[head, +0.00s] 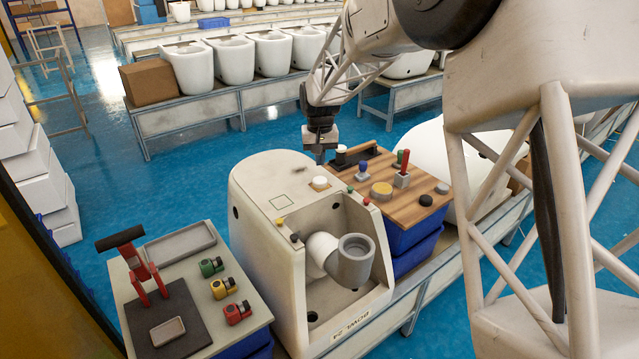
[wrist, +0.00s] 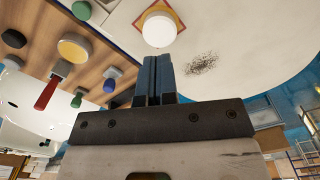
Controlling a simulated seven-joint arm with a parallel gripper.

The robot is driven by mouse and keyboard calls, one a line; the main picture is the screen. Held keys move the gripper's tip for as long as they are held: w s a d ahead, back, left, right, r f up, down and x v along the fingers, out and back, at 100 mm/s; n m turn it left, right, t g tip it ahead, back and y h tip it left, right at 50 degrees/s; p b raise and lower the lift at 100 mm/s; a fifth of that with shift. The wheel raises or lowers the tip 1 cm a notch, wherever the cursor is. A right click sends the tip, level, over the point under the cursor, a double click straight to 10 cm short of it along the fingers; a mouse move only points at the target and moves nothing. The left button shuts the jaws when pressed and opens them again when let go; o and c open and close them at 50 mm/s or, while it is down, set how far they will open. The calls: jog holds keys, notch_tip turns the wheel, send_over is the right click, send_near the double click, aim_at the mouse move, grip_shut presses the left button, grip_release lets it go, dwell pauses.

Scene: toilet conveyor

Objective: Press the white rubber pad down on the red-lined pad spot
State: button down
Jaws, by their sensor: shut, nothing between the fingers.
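The white rubber pad (head: 320,184) sits on top of the pale toilet body, near its right edge. In the wrist view the white pad (wrist: 159,30) is round and lies over the red-lined pad spot (wrist: 180,14), whose red edge and tan inside show around it. I cannot tell whether the pad is pressed fully flat. My gripper (head: 320,161) points down just behind the pad in the head view. In the wrist view my gripper (wrist: 156,60) is shut and empty, with its fingertips close to the pad's edge. Whether they touch it is unclear.
A dark speckled patch (wrist: 202,64) and a green-outlined square (head: 282,202) mark the toilet top. A wooden board (head: 416,184) with knobs and a red-handled lever (head: 403,168) stands close on the right. A grey bench with coloured valves (head: 223,288) stands at front left.

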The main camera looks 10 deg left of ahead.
jog(key=shift+r, duration=0.8)
jog(key=shift+s+d+r, duration=0.2)
jog(key=shift+d+r, duration=0.05)
jog(key=s+d+r+m+t, duration=0.1)
jog(key=s+d+r, duration=0.5)
jog(key=s+d, duration=0.4)
jog(key=s+d+r+m, duration=0.1)
jog(key=s+d+r, duration=0.4)
jog(key=s+d, duration=0.4)
jog(key=s+d+f, duration=0.1)
jog(key=s+d, duration=0.3)
jog(key=s, duration=0.5)
jog(key=s+d+f+t, duration=0.1)
jog(key=s+d, duration=0.3)
jog(key=s, duration=0.5)
jog(key=s+d+f+m, duration=0.1)
jog(key=s+d, duration=0.3)
jog(key=s, duration=0.6)
jog(key=shift+t, duration=0.3)
jog(key=shift+d, duration=0.1)
